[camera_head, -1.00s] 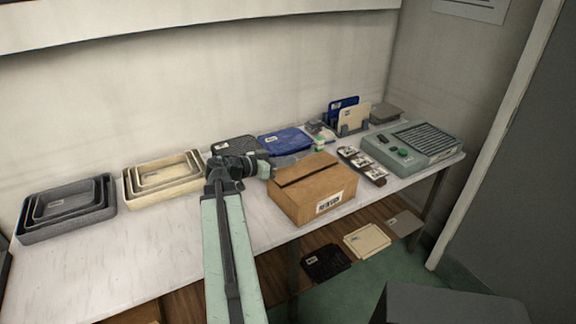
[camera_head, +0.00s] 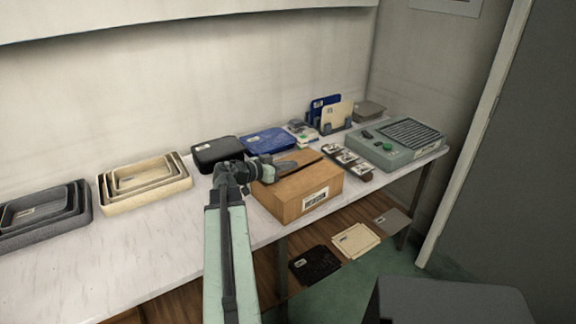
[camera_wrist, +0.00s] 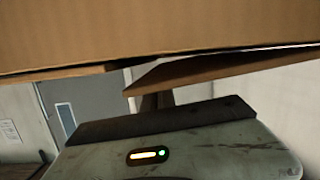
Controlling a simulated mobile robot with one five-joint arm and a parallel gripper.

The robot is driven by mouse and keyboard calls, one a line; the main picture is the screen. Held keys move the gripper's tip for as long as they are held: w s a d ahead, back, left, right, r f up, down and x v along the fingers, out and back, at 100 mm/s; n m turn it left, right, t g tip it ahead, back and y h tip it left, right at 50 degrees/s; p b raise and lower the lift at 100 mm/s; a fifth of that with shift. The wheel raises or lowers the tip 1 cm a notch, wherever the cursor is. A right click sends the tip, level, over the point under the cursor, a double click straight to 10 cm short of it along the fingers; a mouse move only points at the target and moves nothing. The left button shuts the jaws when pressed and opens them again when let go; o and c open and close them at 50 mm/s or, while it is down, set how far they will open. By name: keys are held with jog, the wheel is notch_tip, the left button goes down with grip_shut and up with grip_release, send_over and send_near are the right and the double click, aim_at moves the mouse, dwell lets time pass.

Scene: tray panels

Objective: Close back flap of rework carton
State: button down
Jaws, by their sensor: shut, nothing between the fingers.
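The rework carton (camera_head: 300,202) is a brown cardboard box with a white label on its front, standing near the table's front edge. Its front top panel lies about flat, and a dark gap runs along the top behind it. The back flap is largely hidden by my gripper (camera_head: 291,163), which is shut and empty over the back part of the carton's top. I cannot tell whether it touches the flap. In the wrist view, cardboard (camera_wrist: 150,35) fills the top, with a separate cardboard edge (camera_wrist: 215,68) slanting below it, close to my gripper's body.
Blue (camera_head: 268,140) and black (camera_head: 216,153) trays lie behind the carton. Nested cream trays (camera_head: 145,185) and grey trays (camera_head: 45,225) stand left. Small dark items (camera_head: 347,160) and a grey-green machine (camera_head: 395,147) stand right. Bare tabletop lies front left.

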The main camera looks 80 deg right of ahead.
notch_tip(320, 180, down, 2)
jog(key=shift+s+a+f+b, duration=0.1)
jog(key=shift+s+f+b, duration=0.1)
jog(key=shift+b, duration=1)
jog(key=shift+a, duration=0.2)
notch_tip(320, 180, up, 6)
jog(key=p, duration=0.5)
jog(key=shift+w+f, duration=0.1)
jog(key=shift+f, duration=0.1)
jog(key=v, duration=0.3)
jog(key=p+v, duration=0.1)
jog(key=v, duration=0.2)
jog(key=p+v, duration=0.1)
jog(key=v, duration=0.2)
jog(key=shift+w+a+f, duration=0.15)
jog(key=shift+a+f, duration=0.05)
jog(key=shift+a, duration=0.25)
